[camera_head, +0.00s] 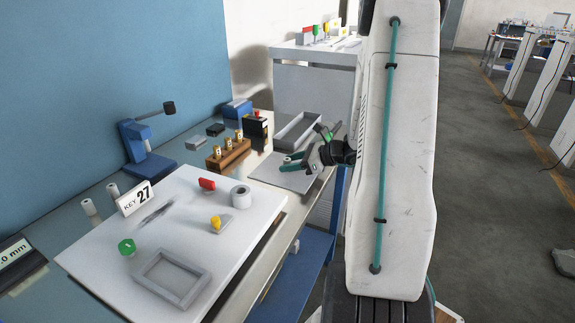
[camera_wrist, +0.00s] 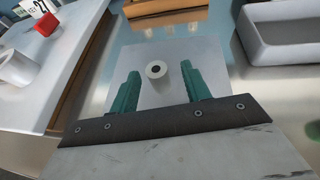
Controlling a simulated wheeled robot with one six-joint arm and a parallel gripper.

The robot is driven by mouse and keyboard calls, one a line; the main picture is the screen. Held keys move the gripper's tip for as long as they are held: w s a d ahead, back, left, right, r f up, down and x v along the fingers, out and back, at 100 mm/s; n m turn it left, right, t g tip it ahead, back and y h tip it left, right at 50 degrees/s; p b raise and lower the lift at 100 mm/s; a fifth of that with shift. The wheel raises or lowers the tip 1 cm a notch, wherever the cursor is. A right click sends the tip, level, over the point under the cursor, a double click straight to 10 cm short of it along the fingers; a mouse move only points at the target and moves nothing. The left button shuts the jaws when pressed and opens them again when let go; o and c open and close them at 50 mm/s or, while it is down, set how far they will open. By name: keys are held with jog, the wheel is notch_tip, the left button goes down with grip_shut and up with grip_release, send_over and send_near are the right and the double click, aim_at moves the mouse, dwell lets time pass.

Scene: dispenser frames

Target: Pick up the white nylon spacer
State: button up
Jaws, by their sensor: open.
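A small white cylinder with a dark centre hole, which looks like the white nylon spacer (camera_wrist: 156,71), stands upright on a pale grey plate (camera_wrist: 127,60) in the wrist view. My gripper (camera_wrist: 160,80) is open, with one green finger on each side of the spacer. Gaps show between it and both fingers. In the head view my gripper (camera_head: 293,160) is over the grey plate (camera_head: 298,182) at the bench's right part. The spacer is hard to make out there, close to the fingers.
A grey tray (camera_head: 312,122) lies behind the plate. A wooden block with brass pieces (camera_head: 228,155) is to the left. A white board (camera_head: 180,266) in front carries a wider white ring (camera_head: 241,201), coloured pieces and a shallow grey frame (camera_head: 149,277).

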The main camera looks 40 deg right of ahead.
jog(key=shift+w+a+f, duration=0.25)
jog(key=shift+w+a, duration=0.05)
jog(key=shift+w, duration=0.25)
grip_shut()
jog(key=shift+r, duration=0.15)
